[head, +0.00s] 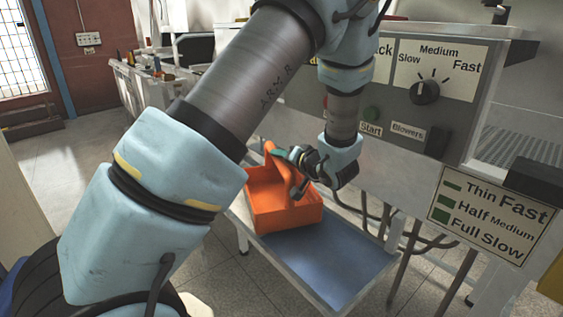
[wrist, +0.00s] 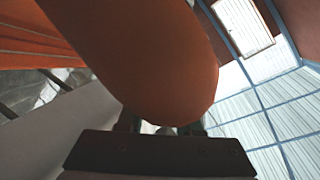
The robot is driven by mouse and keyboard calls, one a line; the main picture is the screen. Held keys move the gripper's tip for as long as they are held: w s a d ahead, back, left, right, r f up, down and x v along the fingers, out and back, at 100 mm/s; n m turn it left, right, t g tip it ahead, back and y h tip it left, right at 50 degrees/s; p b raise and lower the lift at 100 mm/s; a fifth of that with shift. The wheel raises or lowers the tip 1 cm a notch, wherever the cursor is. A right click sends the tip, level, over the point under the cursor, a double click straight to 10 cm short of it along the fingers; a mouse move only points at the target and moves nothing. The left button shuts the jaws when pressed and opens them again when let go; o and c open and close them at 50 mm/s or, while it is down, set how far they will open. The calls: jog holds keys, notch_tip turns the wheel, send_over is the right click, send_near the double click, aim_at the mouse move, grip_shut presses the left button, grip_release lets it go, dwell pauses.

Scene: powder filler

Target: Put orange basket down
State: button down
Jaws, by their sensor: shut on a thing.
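The orange basket (head: 277,206) is a small open box with a raised handle, at the middle of the head view. It is over the left part of a low table with a blue-grey top (head: 336,268). I cannot tell whether its underside touches the table. My gripper (head: 290,160) is shut on the basket's handle from the right. In the wrist view the orange handle (wrist: 150,50) fills the upper middle, right in front of my gripper (wrist: 158,128), and hides most of the fingers.
A grey control panel (head: 425,115) with a knob and buttons stands behind and right of the basket. Its speed sign (head: 490,215) is on the right. The front right of the blue-grey table top is clear. A cluttered white bench (head: 150,85) is at the back left.

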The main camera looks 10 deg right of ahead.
jog(key=shift+f+p, duration=0.6)
jog(key=shift+f, duration=0.6)
jog(key=shift+f+b, duration=0.2)
jog(key=shift+b, duration=0.2)
jog(key=c, duration=0.6)
grip_release()
jog(key=shift+r, duration=0.1)
jog(key=shift+r+p, duration=0.15)
jog(key=shift+p, duration=0.25)
jog(key=shift+b+v, duration=2.1)
jog(key=shift+v, duration=3.85)
